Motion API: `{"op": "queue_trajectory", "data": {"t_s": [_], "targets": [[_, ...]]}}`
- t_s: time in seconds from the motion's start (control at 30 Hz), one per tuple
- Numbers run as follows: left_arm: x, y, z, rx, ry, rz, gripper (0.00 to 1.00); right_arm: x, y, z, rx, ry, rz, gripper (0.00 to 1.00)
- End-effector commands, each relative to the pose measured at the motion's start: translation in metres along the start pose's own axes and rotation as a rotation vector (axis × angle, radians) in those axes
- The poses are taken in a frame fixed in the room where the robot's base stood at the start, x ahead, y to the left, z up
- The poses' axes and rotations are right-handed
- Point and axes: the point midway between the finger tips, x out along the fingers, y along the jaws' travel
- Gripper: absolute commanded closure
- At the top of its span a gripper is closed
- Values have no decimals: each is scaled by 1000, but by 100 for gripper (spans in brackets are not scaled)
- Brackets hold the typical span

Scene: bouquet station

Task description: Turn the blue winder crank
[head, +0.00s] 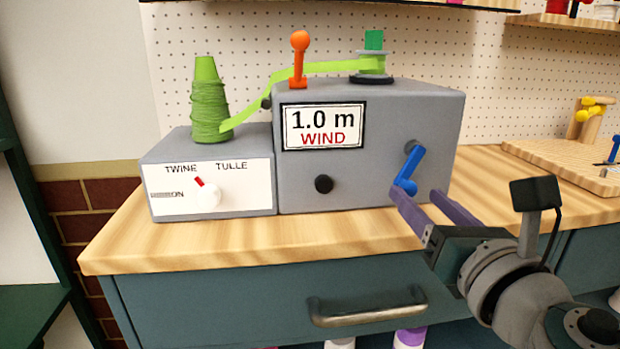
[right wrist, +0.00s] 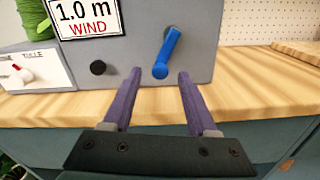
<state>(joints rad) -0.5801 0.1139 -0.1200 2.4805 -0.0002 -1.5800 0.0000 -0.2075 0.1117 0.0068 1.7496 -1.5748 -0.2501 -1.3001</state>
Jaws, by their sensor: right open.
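The blue crank (head: 410,170) is on the front right of the grey winder box (head: 380,120). Its arm slants down to a knob at the lower end. It also shows in the right wrist view (right wrist: 167,54). My right gripper (head: 417,192) is open, its two purple fingers pointing at the winder. In the right wrist view the fingers (right wrist: 160,72) are on either side of the crank's lower knob, which appears just past the fingertips. I cannot tell whether they touch it. My left gripper is not in view.
A sign (head: 323,126) reads 1.0 m WIND. A black knob (head: 323,184) sits left of the crank. An orange lever (head: 299,60) and a green spool (head: 373,62) top the box. A green cone (head: 208,105) stands on the selector box (head: 165,153). The wooden counter (head: 250,240) is clear in front.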

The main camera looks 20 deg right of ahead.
Motion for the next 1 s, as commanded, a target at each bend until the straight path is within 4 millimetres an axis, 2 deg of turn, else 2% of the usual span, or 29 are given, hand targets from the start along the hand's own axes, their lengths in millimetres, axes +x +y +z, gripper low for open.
{"op": "queue_trajectory", "data": {"t_s": [0.1, 0.3, 0.67, 1.0], "targets": [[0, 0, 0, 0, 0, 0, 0, 22, 0, 1, 1, -2, 0, 42], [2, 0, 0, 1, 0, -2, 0, 44, 0, 0, 1, -1, 0, 42], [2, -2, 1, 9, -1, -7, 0, 48, 0, 0, 2, 0, -1, 42], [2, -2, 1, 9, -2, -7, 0, 48, 0, 0, 3, 0, 0, 80]]}}
